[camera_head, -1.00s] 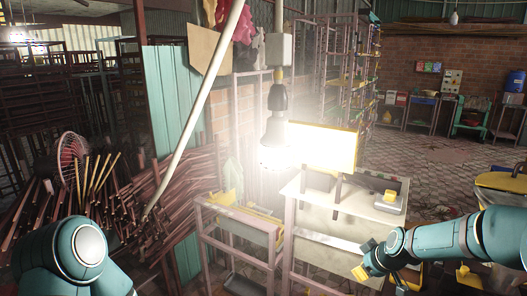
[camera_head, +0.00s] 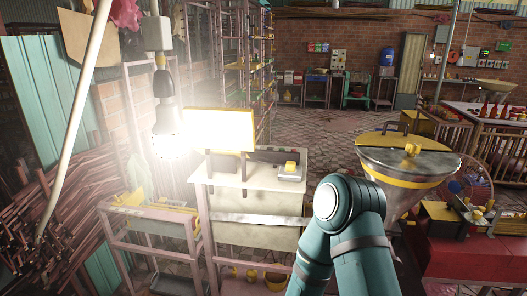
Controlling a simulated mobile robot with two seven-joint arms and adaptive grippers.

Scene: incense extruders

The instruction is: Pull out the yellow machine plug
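I cannot tell for sure which thing is the yellow machine plug. A small yellow piece (camera_head: 290,166) sits on a grey block at the right end of the pale-topped stand (camera_head: 229,173). Other small yellow parts (camera_head: 478,212) show on the red machine (camera_head: 460,252) at the lower right. My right arm rises from the bottom centre, in front of the floor between the stand and the red machine. Its gripper is outside the picture. My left gripper is not in view.
A large metal hopper with a yellow lid (camera_head: 407,160) stands right of my arm. A bright hanging bulb (camera_head: 170,140) and a yellow-framed panel (camera_head: 219,130) are at left centre. Bundled sticks (camera_head: 30,215) lie at far left. Tiled floor (camera_head: 325,130) is open behind.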

